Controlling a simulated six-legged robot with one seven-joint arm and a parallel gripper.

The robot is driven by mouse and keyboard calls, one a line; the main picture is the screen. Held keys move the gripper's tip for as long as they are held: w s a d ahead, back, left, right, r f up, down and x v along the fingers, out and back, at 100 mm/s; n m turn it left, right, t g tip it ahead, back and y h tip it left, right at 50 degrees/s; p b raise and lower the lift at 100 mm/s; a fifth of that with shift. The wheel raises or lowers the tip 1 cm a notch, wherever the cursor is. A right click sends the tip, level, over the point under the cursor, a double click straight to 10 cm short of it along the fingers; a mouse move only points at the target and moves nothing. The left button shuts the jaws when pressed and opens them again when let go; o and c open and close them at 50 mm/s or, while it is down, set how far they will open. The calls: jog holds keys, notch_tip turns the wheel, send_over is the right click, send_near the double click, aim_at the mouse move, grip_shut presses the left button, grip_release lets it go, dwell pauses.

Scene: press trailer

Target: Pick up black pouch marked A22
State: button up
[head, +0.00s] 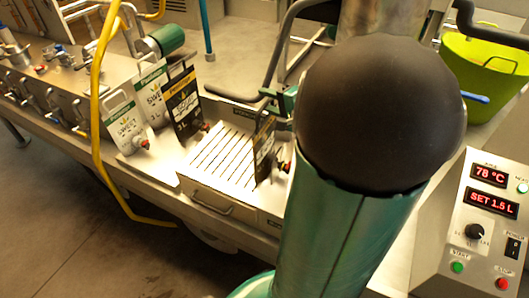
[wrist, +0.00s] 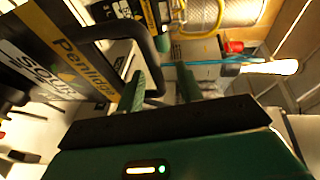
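A black pouch with a yellow band (head: 264,152) stands edge-on at the right end of the slotted tray in the head view. A second black pouch with a yellow band, reading 3 L (head: 181,103), stands left of it. No A22 mark is readable. In the wrist view a black pouch (wrist: 62,52) fills the left side, close up, with its black loop handle reaching toward my gripper (wrist: 160,72). The green fingers are apart, with part of the handle loop between them. Another black pouch (wrist: 132,9) shows at the top. In the head view my arm hides much of the gripper.
White pouches (head: 124,125) stand left of the slotted tray (head: 216,160). A yellow hose (head: 97,110) hangs in front. A control panel (head: 485,225) reading 78 °C and a lime-green tub (head: 482,75) are at the right. Open floor lies at lower left.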

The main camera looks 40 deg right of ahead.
jog(key=shift+w+f, duration=0.2)
jog(key=shift+w, duration=0.9)
jog(key=shift+c, duration=0.3)
grip_shut()
